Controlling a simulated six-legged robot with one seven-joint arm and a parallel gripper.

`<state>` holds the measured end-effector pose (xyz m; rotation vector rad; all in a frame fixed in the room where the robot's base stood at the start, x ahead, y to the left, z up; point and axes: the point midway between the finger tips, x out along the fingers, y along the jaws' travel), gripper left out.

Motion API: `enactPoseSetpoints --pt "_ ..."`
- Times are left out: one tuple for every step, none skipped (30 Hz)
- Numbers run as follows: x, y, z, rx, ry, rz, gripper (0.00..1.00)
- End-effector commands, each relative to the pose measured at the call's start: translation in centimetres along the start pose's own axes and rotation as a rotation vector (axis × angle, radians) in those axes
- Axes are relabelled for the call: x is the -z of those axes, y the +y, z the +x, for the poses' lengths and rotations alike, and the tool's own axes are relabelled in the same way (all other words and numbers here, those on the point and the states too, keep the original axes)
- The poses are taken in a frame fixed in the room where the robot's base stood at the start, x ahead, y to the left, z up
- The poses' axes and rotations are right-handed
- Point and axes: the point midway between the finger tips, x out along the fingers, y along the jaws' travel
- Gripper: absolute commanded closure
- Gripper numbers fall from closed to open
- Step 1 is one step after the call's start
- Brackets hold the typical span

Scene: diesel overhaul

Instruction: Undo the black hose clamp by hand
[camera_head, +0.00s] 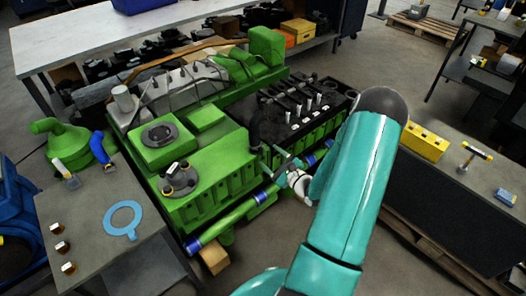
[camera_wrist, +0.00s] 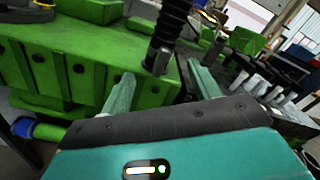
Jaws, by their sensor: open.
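A black ribbed hose (camera_wrist: 173,22) comes down between my fingers in the wrist view and ends in a grey-black collar (camera_wrist: 157,59) at the green engine block. This collar looks like the hose clamp, but its fastening is too small to make out. In the head view the black hose (camera_head: 255,131) stands at the middle of the engine. My gripper (camera_wrist: 160,69) is open, with one finger on each side of the hose end. I cannot tell whether either finger touches it. In the head view my gripper (camera_head: 277,164) is beside the engine, partly hidden by my arm.
The green engine (camera_head: 215,165) fills the middle, with a black cylinder head section (camera_head: 305,100) behind the hose. A green pipe with blue couplings (camera_head: 235,217) runs along its near side. A grey table (camera_head: 85,220) holds a blue ring (camera_head: 123,219). A yellow box (camera_head: 424,142) stands on the right bench.

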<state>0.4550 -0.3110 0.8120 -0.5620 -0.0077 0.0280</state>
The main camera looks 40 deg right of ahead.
Motion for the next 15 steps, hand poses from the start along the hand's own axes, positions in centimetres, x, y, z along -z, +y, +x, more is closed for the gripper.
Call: enactPoseSetpoints --pt "0.0 0.0 0.0 0.001 0.0 0.059 0.38" --pt "0.0 0.0 0.0 0.001 0.0 0.098 0.38" --pt "0.0 0.0 0.0 0.002 0.0 0.151 0.38" --pt "0.0 0.0 0.0 0.002 0.0 0.19 0.38" --pt "0.0 -0.1 0.0 0.002 0.0 0.23 0.38" --pt "0.0 0.0 0.0 0.002 0.0 0.283 0.38" --pt "0.0 0.0 0.0 0.002 0.0 0.321 0.38" --pt "0.0 0.0 0.0 0.002 0.0 0.361 0.38" --pt "0.0 0.0 0.0 0.001 0.0 0.414 0.38" --pt "0.0 0.0 0.0 0.001 0.0 0.453 0.38" --pt "0.0 0.0 0.0 0.001 0.0 0.492 0.38" --pt "0.0 0.0 0.0 0.001 0.0 0.545 0.38" --pt "0.0 0.0 0.1 0.001 0.0 0.578 0.38" --pt "-0.1 0.0 0.9 -0.002 -0.003 0.569 0.38" --pt "-0.1 0.1 1.7 -0.003 -0.003 0.566 0.38"
